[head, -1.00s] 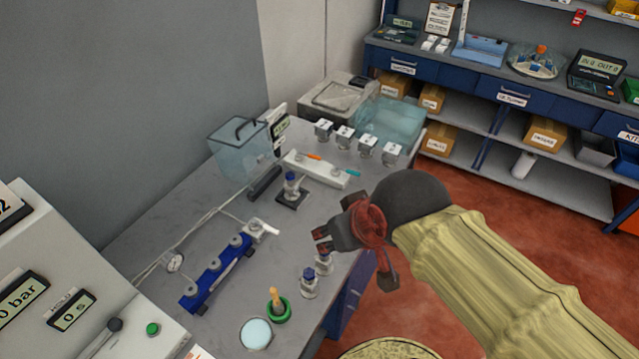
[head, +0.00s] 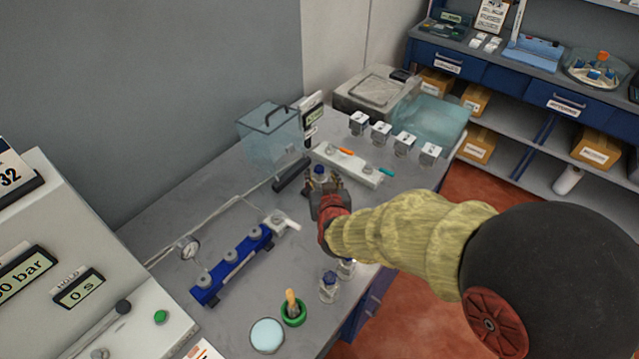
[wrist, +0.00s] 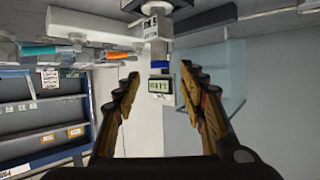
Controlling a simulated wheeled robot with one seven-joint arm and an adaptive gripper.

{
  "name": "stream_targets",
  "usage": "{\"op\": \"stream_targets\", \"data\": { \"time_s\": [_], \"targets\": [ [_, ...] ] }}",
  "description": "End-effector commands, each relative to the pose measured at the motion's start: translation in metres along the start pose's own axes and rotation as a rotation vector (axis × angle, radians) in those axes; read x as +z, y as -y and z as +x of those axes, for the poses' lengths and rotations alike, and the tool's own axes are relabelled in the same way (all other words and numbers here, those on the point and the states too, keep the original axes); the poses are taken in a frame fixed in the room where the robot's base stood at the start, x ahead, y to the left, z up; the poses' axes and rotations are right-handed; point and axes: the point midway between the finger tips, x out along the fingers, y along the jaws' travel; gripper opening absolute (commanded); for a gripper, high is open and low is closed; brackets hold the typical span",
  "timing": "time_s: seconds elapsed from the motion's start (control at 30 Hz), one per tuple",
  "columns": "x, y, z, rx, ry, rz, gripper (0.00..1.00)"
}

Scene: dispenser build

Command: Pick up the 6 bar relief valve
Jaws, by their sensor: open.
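A small metal relief valve with a blue cap (head: 319,171) stands upright on the bench, beyond my gripper (head: 322,186). My gripper partly hides it and its dark base. In the wrist view, which looks upside down, the valve body (wrist: 151,30) with its blue band (wrist: 156,70) hangs between and ahead of my open fingers (wrist: 160,92). A white label is on the body, too small to read surely. The fingers appear apart from the valve. Two similar blue-capped valves (head: 328,287) stand nearer the bench's front edge; their ratings cannot be read.
A white rack (head: 348,166) with orange and teal items lies just beyond, and a black bar (head: 291,175) lies left. A blue manifold (head: 231,265), a green-ringed pot (head: 293,312) and a clear box (head: 269,137) are also on the bench. Several labelled cubes (head: 381,132) stand behind.

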Motion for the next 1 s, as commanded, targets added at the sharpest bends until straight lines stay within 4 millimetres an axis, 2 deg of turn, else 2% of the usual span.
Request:
{"op": "stream_targets", "data": {
  "time_s": [0.53, 0.87, 1.0],
  "targets": [
    [0.006, -0.001, 0.066, 0.0, 0.0, 0.0, 0.41],
    [0.003, -0.001, 0.071, -0.001, 0.0, 0.0, 0.41],
    [0.004, -0.001, 0.071, -0.001, 0.0, 0.0, 0.33]
  ]
}}
